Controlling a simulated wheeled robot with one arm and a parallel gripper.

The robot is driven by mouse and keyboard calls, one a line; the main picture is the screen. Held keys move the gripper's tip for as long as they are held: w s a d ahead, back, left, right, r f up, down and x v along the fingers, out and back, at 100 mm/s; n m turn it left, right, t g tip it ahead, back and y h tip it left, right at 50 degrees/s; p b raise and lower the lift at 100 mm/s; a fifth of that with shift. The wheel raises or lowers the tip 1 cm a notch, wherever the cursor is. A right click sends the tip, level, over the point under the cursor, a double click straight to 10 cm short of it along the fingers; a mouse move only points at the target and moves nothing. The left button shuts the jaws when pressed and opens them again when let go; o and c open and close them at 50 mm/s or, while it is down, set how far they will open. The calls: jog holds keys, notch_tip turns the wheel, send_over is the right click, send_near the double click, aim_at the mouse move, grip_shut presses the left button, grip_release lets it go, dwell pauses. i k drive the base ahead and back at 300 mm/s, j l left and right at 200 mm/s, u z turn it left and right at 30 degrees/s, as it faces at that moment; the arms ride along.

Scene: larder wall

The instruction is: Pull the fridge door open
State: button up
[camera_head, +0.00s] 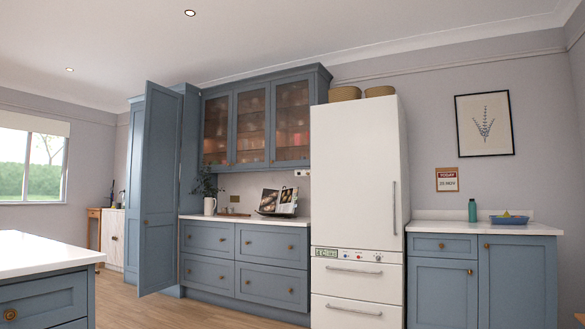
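The white fridge (357,210) stands right of centre between the blue cabinets. Its large upper door (350,170) looks shut and has a vertical bar handle (394,208) near its right edge. Below the door are a control panel (346,254) and two drawers with horizontal bar handles (354,270). My gripper is not in view, and nothing covers the door or its handle.
A tall blue cabinet door (160,190) stands open at the left. A white-topped counter (45,251) fills the lower left corner. A blue base cabinet (482,280) adjoins the fridge's right side. Baskets (345,93) sit on the fridge. Wooden floor (180,310) shows in front.

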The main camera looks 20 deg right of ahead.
aim_at(356, 203)
jog(key=i+l+z, duration=0.25)
jog(key=i, duration=0.15)
jog(key=i+z, duration=0.25)
jog(key=i, duration=0.2)
jog(key=i+z, duration=0.15)
jog(key=i, duration=2.2)
